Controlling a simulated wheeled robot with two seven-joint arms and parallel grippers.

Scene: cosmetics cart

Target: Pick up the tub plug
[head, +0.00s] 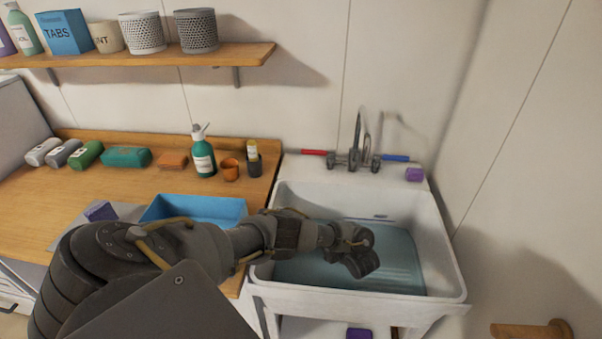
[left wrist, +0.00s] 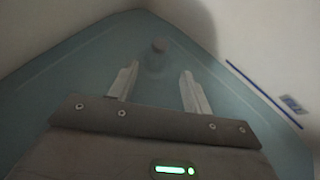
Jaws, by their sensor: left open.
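The white tub (head: 452,272) holds bluish water. My left gripper (head: 362,262) reaches over the tub from the left, pointing down at the water. In the left wrist view its two fingers (left wrist: 158,84) are spread apart with nothing seen between them. A small, dim, round reddish-grey thing, likely the tub plug (left wrist: 158,46), shows just beyond the fingertips, roughly centred between them, near a corner of the tub. It looks apart from the fingers, though the depth is hard to tell. In the head view I cannot make out the plug. My right gripper is out of view.
A tap (head: 360,158) with red and blue handles stands behind the tub. A purple block (head: 414,174) sits on the back ledge. On the wooden counter left of the tub are a blue tray (head: 190,207), a green pump bottle (head: 203,157) and an orange cup (head: 230,170).

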